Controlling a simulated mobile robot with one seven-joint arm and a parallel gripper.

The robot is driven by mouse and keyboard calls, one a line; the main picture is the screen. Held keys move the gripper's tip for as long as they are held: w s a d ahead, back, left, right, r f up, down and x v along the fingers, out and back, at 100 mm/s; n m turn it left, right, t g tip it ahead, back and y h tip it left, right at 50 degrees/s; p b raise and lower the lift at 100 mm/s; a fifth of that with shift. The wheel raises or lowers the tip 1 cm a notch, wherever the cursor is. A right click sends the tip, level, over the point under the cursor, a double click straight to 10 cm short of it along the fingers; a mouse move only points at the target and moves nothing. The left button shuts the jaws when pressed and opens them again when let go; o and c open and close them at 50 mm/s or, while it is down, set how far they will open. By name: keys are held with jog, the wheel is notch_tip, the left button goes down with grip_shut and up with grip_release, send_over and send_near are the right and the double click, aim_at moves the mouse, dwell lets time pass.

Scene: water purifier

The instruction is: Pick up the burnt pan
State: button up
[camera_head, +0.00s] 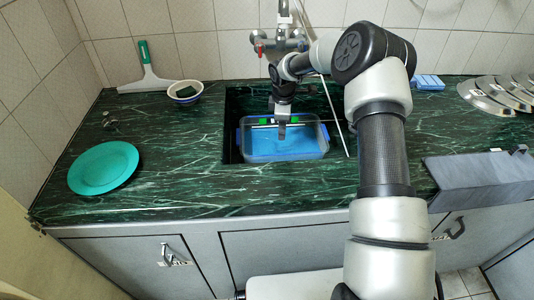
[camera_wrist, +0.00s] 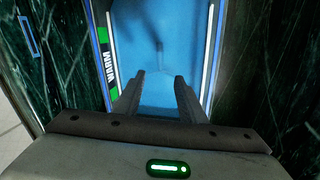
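I cannot make out a burnt pan in either view. My gripper (camera_head: 283,130) points down over the blue container (camera_head: 258,152) in the sink, in the head view. In the wrist view the two fingers of my gripper (camera_wrist: 160,78) are apart with nothing between them. The blue floor of the container (camera_wrist: 158,40) shows beyond the fingertips. How far the tips are above it, I cannot tell.
The green marble counter (camera_head: 190,170) holds a teal plate (camera_head: 103,167), a small bowl (camera_head: 185,92) and a squeegee (camera_head: 146,68) at left. Silver plates (camera_head: 490,95), a blue sponge (camera_head: 428,82) and a grey angled object (camera_head: 480,178) are at right. A faucet (camera_head: 280,42) stands behind the sink.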

aim_at(282, 148)
jog(key=b+x, duration=0.2)
jog(key=x, duration=1)
jog(key=shift+d+b, duration=0.15)
jog(key=shift+b, duration=0.15)
grip_shut()
